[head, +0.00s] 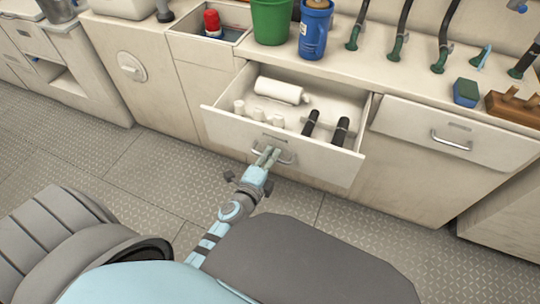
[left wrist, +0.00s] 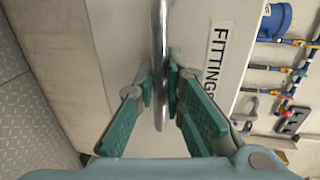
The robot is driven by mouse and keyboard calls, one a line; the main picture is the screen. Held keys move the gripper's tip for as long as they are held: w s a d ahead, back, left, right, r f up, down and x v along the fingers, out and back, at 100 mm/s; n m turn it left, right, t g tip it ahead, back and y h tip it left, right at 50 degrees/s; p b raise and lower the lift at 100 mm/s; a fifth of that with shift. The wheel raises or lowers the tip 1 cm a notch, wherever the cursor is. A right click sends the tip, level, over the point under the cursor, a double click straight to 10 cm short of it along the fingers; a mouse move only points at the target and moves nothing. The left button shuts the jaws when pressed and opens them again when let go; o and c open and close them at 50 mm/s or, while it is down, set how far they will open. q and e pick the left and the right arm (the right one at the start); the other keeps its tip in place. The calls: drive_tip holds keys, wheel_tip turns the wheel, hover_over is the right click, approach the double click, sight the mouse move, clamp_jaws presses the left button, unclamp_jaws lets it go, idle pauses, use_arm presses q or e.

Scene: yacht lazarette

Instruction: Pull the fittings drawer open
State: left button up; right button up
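The fittings drawer (head: 225,130) stands pulled out of the white cabinet, its inside showing. It holds a white bottle (head: 281,91), small white pieces and two black-handled items. Its metal handle (head: 287,159) is on the front panel. My left gripper (head: 268,157) is at this handle. In the left wrist view the green fingers (left wrist: 160,88) are closed on either side of the bar (left wrist: 160,40), close against it. Beside it is a label (left wrist: 217,62) reading "FITTINGS", its end hidden by a finger. My right gripper is not in view.
A shut drawer (head: 460,146) is to the right. On the counter are a green bucket (head: 271,22), a blue container (head: 314,30), several hoses, a sponge (head: 466,92) and a wooden block (head: 515,107). The metal floor (head: 130,170) before the cabinet's left part is clear.

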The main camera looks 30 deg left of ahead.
use_arm(q)
drive_tip(key=o, duration=0.3)
drive_tip(key=shift+s, duration=0.1)
drive_tip(key=v, duration=1.1)
drive_tip(key=shift+s+r, duration=0.2)
drive_tip(key=shift+s, duration=0.15)
